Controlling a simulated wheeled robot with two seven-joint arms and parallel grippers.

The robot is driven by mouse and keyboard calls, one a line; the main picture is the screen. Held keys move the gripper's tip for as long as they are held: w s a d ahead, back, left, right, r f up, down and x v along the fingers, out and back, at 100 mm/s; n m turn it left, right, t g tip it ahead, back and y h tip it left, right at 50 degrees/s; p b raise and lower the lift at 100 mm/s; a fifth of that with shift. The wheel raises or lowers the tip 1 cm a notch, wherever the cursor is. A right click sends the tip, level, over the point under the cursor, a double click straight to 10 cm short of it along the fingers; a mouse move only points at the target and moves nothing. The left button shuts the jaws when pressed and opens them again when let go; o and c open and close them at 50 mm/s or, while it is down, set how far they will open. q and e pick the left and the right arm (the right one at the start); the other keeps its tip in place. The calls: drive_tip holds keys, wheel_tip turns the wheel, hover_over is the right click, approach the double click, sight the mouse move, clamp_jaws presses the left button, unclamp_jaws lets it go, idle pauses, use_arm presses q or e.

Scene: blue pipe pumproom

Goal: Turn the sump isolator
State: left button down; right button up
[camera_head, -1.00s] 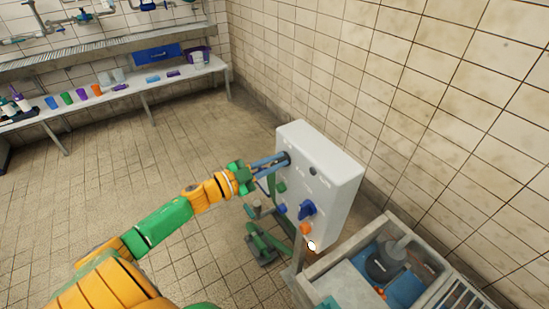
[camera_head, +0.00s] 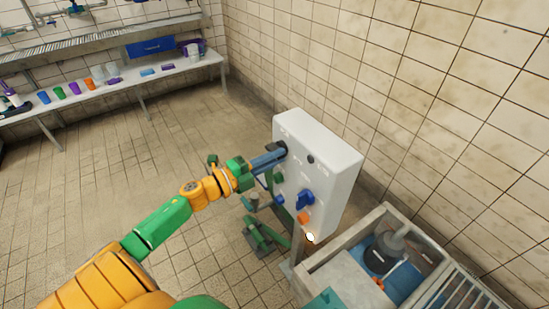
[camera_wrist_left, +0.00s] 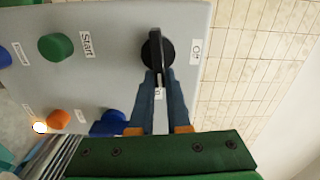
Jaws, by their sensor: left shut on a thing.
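A light grey control box (camera_head: 335,172) stands on a post, with knobs and buttons on its front. A round black knob (camera_wrist_left: 153,58) with a raised grip bar is at the box's upper left in the head view, beside a small label. My left gripper (camera_head: 276,156) is shut on this knob, its blue fingers on either side of the bar; it also shows in the left wrist view (camera_wrist_left: 160,80). The fingers hide most of the knob in the head view. I cannot read a sump isolator label. My right gripper is out of view.
The box also has a green button (camera_wrist_left: 56,47) labelled Start, a blue knob (camera_head: 305,200), an orange button (camera_head: 303,217) and a lit lamp (camera_head: 310,237). A grey crate (camera_head: 340,270) stands close at the lower right. The tiled wall is behind the box; the left floor is clear.

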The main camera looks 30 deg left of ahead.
use_arm(q)
drive_tip(key=shift+f+m, duration=0.2)
drive_tip(key=shift+m, duration=0.4)
drive_tip(key=c, duration=0.9)
unclamp_jaws()
drive_tip(key=v, duration=0.7)
drive_tip(key=shift+s, duration=0.1)
